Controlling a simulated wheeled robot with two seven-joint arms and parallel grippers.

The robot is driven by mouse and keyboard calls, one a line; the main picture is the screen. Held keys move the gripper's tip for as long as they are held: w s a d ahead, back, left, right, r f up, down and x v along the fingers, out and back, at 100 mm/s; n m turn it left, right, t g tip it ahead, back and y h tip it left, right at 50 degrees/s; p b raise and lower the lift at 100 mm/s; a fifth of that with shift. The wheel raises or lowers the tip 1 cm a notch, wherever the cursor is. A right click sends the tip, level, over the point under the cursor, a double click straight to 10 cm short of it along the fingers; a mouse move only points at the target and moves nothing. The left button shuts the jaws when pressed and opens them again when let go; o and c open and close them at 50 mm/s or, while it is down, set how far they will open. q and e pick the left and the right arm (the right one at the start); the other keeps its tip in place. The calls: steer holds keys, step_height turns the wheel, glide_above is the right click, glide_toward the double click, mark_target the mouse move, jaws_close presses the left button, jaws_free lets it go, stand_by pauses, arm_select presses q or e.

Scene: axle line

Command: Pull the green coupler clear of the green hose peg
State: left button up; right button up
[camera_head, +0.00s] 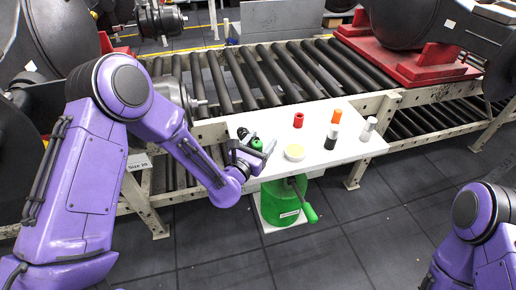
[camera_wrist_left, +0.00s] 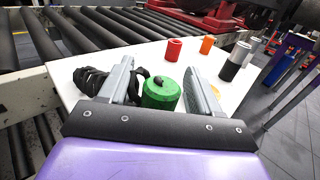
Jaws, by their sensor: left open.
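The green coupler (camera_head: 257,144) is a short green cylinder with a dark piece on top, at the left part of the white table. It also shows in the left wrist view (camera_wrist_left: 160,93), with black hose (camera_wrist_left: 91,79) beside it on the left. My left gripper (camera_head: 254,155) is open at the coupler. In the left wrist view its two fingers stand on either side of the coupler; I cannot tell whether they touch it. I cannot make out the green hose peg apart from the coupler. My right gripper is not in view; only part of that arm shows at the lower right.
A roller conveyor (camera_head: 265,75) runs behind. A green machine (camera_head: 281,203) stands below the front edge.

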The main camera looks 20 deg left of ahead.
arm_select(q)
steer(key=c, duration=1.1)
steer(key=shift+r, duration=0.15)
steer(key=shift+r, duration=0.25)
steer(key=s+a+r+p, duration=0.1)
steer(key=s+r+p, duration=0.7)
steer(key=s, duration=0.1)
steer(key=s+a+r+p, duration=0.1)
steer(key=s+r+p, duration=0.3)
steer(key=shift+s+a+r, duration=0.15)
steer(key=shift+s+a, duration=0.2)
steer(key=shift+s, duration=0.05)
